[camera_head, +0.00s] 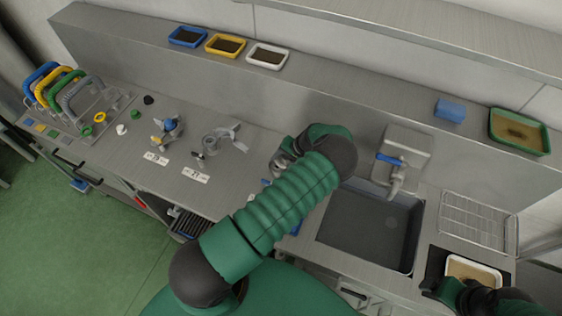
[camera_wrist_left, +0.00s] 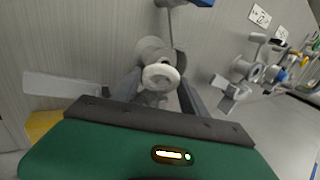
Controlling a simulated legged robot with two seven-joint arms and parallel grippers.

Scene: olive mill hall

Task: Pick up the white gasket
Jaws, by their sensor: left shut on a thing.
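A small white piece, which looks like the white gasket (camera_head: 121,129), lies on the steel counter at the left in the head view, apart from both grippers. My left gripper (camera_head: 283,163) is over the counter left of the sink, partly hidden by its arm. In the left wrist view its fingers (camera_wrist_left: 160,92) are closed on a pale grey fitting (camera_wrist_left: 150,50) with a round whitish end; I cannot tell whether that end is a separate ring. My right gripper (camera_head: 440,290) is at the lower right, dark and partly cut off; its jaws are unclear.
Yellow (camera_head: 99,117) and green rings (camera_head: 88,130) and a black piece (camera_head: 148,99) lie near the white one. Grey fittings (camera_head: 215,142) stand between them and my left gripper. A sink (camera_head: 370,235) and wire rack (camera_head: 478,222) are to the right. Coloured handles (camera_head: 60,82) rise at far left.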

